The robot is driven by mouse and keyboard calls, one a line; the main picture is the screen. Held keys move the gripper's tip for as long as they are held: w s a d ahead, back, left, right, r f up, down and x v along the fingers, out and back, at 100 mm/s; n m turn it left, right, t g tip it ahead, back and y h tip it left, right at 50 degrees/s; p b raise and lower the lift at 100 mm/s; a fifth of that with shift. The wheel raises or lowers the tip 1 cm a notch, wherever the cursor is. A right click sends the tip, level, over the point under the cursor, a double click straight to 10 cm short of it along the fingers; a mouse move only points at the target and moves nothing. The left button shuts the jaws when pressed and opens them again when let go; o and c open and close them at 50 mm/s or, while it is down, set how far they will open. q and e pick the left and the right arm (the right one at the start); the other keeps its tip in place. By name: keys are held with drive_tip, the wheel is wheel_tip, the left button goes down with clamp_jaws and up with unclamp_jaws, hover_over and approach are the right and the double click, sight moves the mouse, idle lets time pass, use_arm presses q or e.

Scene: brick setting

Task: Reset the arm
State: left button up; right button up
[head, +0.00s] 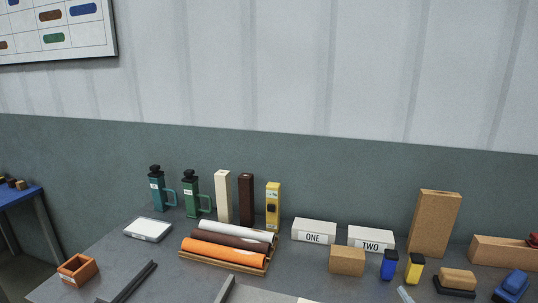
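Neither of my grippers shows in the head view, and I cannot make out either arm for certain. The grey table (180,275) fills the lower part of the view. What lies below the bottom edge of the picture is hidden.
Bottles (191,193), upright blocks (246,199), rolls on a tray (181,262), boxes ONE (314,231) and TWO (371,238), and a tall cork block (434,224) line the back. An orange box (78,269) stands left.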

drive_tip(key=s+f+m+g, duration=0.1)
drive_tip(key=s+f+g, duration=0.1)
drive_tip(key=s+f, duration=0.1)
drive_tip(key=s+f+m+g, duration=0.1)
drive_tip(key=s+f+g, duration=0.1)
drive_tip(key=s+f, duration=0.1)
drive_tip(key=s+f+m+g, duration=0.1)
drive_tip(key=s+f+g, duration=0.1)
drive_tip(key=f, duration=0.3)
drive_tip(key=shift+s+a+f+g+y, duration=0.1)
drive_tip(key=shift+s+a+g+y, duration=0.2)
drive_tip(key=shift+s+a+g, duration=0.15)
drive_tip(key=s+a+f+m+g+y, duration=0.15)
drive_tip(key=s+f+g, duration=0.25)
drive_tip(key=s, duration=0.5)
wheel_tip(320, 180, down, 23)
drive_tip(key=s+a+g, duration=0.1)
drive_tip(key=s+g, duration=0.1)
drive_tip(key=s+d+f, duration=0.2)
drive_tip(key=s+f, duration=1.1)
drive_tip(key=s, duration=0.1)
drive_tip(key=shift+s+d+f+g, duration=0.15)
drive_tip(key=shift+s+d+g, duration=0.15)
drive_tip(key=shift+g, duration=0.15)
